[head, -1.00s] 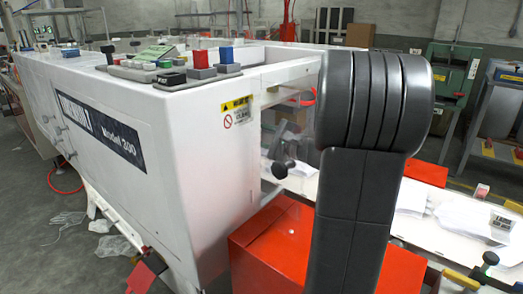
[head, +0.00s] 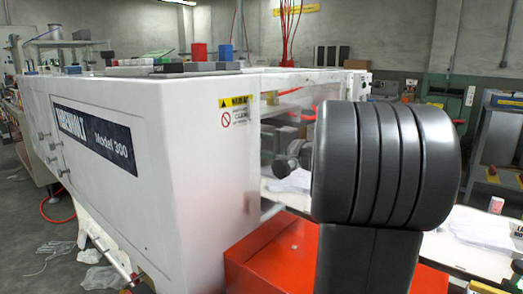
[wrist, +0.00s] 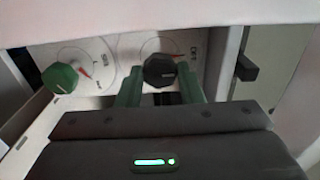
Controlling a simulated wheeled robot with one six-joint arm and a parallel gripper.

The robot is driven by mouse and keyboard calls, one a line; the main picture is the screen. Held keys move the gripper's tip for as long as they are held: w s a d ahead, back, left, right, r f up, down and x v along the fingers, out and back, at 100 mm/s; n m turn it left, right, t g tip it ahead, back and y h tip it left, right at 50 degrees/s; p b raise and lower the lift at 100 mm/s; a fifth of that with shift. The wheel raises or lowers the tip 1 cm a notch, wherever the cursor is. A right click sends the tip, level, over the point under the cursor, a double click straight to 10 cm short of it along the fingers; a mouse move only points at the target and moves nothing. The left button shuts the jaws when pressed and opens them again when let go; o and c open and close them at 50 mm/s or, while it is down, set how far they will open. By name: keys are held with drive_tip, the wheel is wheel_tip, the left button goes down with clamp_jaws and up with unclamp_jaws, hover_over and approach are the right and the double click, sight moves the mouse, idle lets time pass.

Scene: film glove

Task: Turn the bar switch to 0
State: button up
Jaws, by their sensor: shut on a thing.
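In the wrist view a black round knob (wrist: 160,70), apparently the bar switch, sits on a white dial plate with a thin red mark to its upper right. The numbers around it are too small to read. My gripper (wrist: 159,82) has its two green fingers on either side of the black knob and is shut on it. A green knob (wrist: 62,78) on its own dial with a red mark sits to the left, apart from the fingers. In the head view the knobs and my gripper are hidden.
A pale edge (wrist: 130,20) runs across the top of the wrist view, close above the dials. A black block (wrist: 246,67) juts out at the right. In the head view the white Model 300 machine (head: 195,150) and a red box (head: 285,255) stand close to my arm.

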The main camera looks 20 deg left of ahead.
idle(0.4)
drive_tip(key=o, duration=1)
drive_tip(key=shift+c, duration=0.2)
drive_tip(key=p+v, duration=0.2)
drive_tip(key=v, duration=1.2)
drive_tip(key=shift+a, duration=0.15)
drive_tip(key=b+x, duration=0.2)
drive_tip(key=x, duration=1.1)
drive_tip(key=shift+w+a, duration=0.15)
drive_tip(key=shift+a, duration=0.15)
drive_tip(key=shift+d, duration=0.1)
